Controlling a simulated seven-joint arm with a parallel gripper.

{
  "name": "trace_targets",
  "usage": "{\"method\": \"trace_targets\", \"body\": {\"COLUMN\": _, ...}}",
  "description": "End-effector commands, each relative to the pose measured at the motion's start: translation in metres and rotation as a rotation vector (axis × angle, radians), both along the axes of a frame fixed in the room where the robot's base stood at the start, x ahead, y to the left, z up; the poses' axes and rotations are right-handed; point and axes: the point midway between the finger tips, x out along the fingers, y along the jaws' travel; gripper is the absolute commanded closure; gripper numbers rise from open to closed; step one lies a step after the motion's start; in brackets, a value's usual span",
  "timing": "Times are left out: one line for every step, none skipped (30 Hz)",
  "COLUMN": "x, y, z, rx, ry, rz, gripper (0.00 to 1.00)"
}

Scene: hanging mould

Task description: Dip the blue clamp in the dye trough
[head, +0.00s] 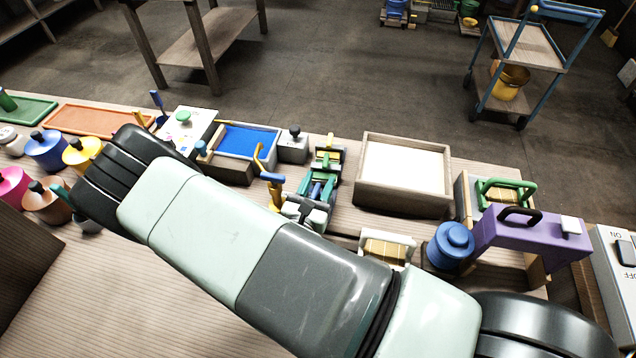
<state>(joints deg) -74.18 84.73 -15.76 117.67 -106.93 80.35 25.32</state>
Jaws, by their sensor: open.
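The dye trough looks to be the grey-walled tray (278,146) with a bright blue filling, left of the middle of the bench. Small blue parts (316,190) show among green and yellow pieces just right of it. One of these may be the blue clamp, but they are too small and crowded to be sure. A yellow upright piece with a blue bar (272,177) stands beside them. My arm crosses the foreground from lower right to left and covers part of the bench. I cannot make out my gripper.
A wooden box (403,205) with a pale filling stands right of centre. A purple bridge-shaped block (530,232) and a round blue pot (451,243) stand to its right. Several coloured pots line the left.

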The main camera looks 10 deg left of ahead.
Motion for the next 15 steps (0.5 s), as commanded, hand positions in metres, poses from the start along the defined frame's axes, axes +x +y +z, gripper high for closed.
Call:
{"method": "trace_targets", "body": {"x": -0.005, "y": 0.001, "z": 0.0, "rx": -0.001, "ry": 0.002, "rz": 0.002, "gripper": 0.56}}
{"method": "trace_targets", "body": {"x": -0.008, "y": 0.001, "z": -0.001, "rx": -0.001, "ry": 0.003, "rz": 0.003, "gripper": 0.56}}
{"method": "trace_targets", "body": {"x": -0.013, "y": 0.002, "z": -0.001, "rx": -0.001, "ry": 0.004, "rz": 0.003, "gripper": 0.56}}
{"method": "trace_targets", "body": {"x": -0.018, "y": 0.002, "z": -0.001, "rx": -0.001, "ry": 0.003, "rz": 0.003, "gripper": 0.56}}
{"method": "trace_targets", "body": {"x": -0.024, "y": 0.003, "z": -0.001, "rx": -0.002, "ry": 0.003, "rz": 0.004, "gripper": 0.56}}
{"method": "trace_targets", "body": {"x": -0.032, "y": 0.005, "z": 0.0, "rx": -0.001, "ry": 0.004, "rz": 0.005, "gripper": 0.56}}
{"method": "trace_targets", "body": {"x": -0.038, "y": 0.005, "z": 0.0, "rx": -0.002, "ry": 0.004, "rz": 0.004, "gripper": 0.56}}
{"method": "trace_targets", "body": {"x": -0.045, "y": 0.006, "z": 0.001, "rx": -0.002, "ry": 0.004, "rz": 0.004, "gripper": 0.56}}
{"method": "trace_targets", "body": {"x": -0.053, "y": 0.008, "z": 0.001, "rx": -0.001, "ry": 0.003, "rz": 0.005, "gripper": 0.56}}
{"method": "trace_targets", "body": {"x": -0.059, "y": 0.008, "z": 0.001, "rx": -0.001, "ry": 0.003, "rz": 0.005, "gripper": 0.56}}
{"method": "trace_targets", "body": {"x": -0.065, "y": 0.009, "z": 0.001, "rx": -0.001, "ry": 0.003, "rz": 0.004, "gripper": 0.56}}
{"method": "trace_targets", "body": {"x": -0.073, "y": 0.009, "z": 0.001, "rx": -0.001, "ry": 0.004, "rz": 0.004, "gripper": 0.56}}
{"method": "trace_targets", "body": {"x": -0.078, "y": 0.009, "z": 0.001, "rx": -0.002, "ry": 0.003, "rz": 0.003, "gripper": 0.56}}
{"method": "trace_targets", "body": {"x": -0.083, "y": 0.01, "z": 0.001, "rx": -0.002, "ry": 0.003, "rz": 0.004, "gripper": 0.56}}
{"method": "trace_targets", "body": {"x": -0.089, "y": 0.011, "z": 0.001, "rx": -0.001, "ry": 0.002, "rz": 0.003, "gripper": 0.56}}
